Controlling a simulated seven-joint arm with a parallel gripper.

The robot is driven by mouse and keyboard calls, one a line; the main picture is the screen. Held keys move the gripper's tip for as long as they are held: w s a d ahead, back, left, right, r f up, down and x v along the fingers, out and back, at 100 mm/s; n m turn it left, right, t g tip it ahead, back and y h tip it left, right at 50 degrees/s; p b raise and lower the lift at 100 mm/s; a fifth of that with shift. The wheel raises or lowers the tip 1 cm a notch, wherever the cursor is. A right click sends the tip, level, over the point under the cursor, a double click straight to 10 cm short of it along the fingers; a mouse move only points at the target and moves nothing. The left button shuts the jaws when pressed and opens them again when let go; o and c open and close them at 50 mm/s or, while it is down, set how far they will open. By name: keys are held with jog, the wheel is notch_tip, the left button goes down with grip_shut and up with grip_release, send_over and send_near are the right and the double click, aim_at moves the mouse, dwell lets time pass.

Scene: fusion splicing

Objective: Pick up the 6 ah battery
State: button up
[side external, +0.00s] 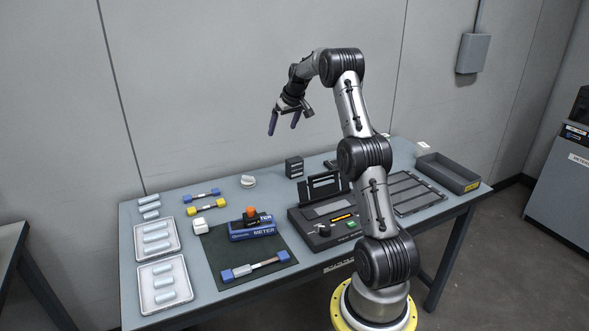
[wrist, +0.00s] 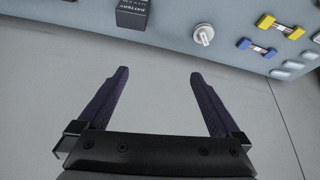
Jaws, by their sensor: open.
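A black box marked "BATTERY" (wrist: 132,13) is at the top edge of the wrist view, partly cut off; its capacity figure is too small to read. In the side view it appears to be the small dark box (side external: 294,167) standing near the back of the table. My gripper (side external: 284,124) is raised above the back of the table, apart from the box, with its fingers pointing down. In the wrist view the gripper (wrist: 158,73) has its two dark fingers wide apart with nothing between them.
A white knob (side external: 248,181) and yellow-ended (side external: 207,205) and blue-ended (side external: 201,194) pieces lie left of the box. A black device (side external: 322,214) stands in front of it. A blue meter (side external: 252,231) sits on a dark mat. A grey bin (side external: 447,172) is at right.

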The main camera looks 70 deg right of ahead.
jog(key=m, duration=0.1)
send_near(295, 160)
jog(key=shift+g, duration=0.4)
jog(key=x, duration=0.6)
jog(key=shift+w+d+r, duration=0.1)
jog(key=shift+w+r, duration=0.05)
jog(key=shift+w, duration=0.1)
jog(key=shift+x, duration=2.85)
jog(key=shift+r, duration=0.1)
grip_shut()
jog(key=shift+r, duration=0.1)
